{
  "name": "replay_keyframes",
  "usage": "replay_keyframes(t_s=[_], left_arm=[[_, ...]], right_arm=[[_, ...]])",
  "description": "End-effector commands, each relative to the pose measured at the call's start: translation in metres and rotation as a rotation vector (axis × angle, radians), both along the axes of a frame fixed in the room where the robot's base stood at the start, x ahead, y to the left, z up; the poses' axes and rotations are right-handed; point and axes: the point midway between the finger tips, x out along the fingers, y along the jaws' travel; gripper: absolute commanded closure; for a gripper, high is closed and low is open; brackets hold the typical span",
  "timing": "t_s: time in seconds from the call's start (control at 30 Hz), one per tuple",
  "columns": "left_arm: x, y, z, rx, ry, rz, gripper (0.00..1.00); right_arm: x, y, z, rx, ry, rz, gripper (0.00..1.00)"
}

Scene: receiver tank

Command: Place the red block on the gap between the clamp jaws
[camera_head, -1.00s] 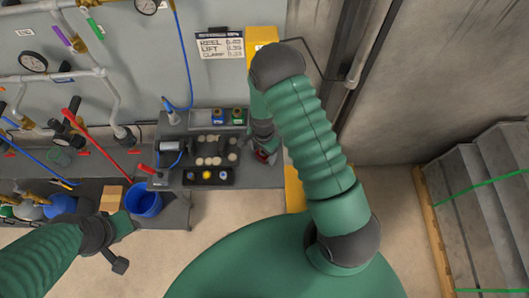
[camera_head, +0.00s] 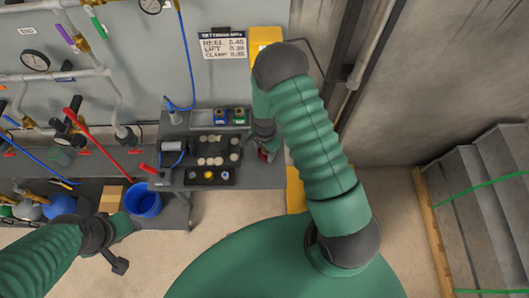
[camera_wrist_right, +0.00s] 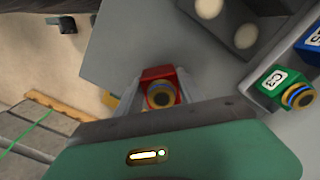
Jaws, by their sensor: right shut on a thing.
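The red block (camera_wrist_right: 181,82) sits between the two fingers of my right gripper (camera_wrist_right: 158,92) in the wrist view, with a dark and yellow round part showing on it. The right gripper is shut on it. In the head view a bit of the red block (camera_head: 265,155) shows below the right gripper (camera_head: 263,146), at the right part of the grey bench. The dark fixture with cream round pads (camera_head: 212,150), seemingly the clamp, lies to its left. The gap between its jaws is not clear. My left gripper (camera_head: 122,246) is at lower left, apart from the bench; its opening is unclear.
Blue (camera_head: 220,116) and green (camera_head: 239,116) blocks stand in a tray behind the clamp. A dark tray with round knobs (camera_head: 209,175) lies in front. A blue bucket (camera_head: 143,201) is lower left.

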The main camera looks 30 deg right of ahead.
Motion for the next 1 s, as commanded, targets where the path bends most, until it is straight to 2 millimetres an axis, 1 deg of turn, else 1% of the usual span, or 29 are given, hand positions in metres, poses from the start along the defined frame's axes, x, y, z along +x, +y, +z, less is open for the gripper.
replay_keyframes(t_s=[0.17, 0.3, 0.47, 0.57, 0.7, 0.8, 0.9, 1.0], left_arm=[[0.000, 0.000, -0.005, 0.000, 0.000, 0.000, 0.59], [0.000, 0.000, -0.010, 0.000, 0.000, -0.001, 0.59], [0.000, 0.000, -0.017, 0.000, 0.000, -0.001, 0.59], [0.000, 0.000, -0.023, 0.000, 0.000, 0.000, 0.59], [0.000, 0.000, -0.030, 0.000, 0.000, 0.000, 0.59], [0.000, 0.000, -0.034, 0.000, 0.000, 0.000, 0.59], [0.000, 0.000, -0.036, 0.000, 0.000, 0.000, 0.59], [0.000, 0.000, -0.037, 0.000, 0.000, 0.000, 0.59]], right_arm=[[0.001, -0.001, 0.014, -0.001, -0.005, 0.001, 1.00], [0.002, 0.000, 0.034, -0.002, -0.007, 0.001, 1.00], [-0.030, 0.019, 0.035, 0.001, 0.000, 0.001, 1.00], [-0.052, 0.034, 0.038, -0.001, -0.001, 0.003, 1.00], [-0.088, 0.055, 0.041, 0.000, 0.000, 0.002, 1.00], [-0.110, 0.068, 0.044, 0.000, -0.001, 0.002, 1.00], [-0.125, 0.078, 0.047, 0.000, -0.002, 0.003, 1.00], [-0.133, 0.082, 0.048, 0.000, -0.001, 0.000, 1.00]])
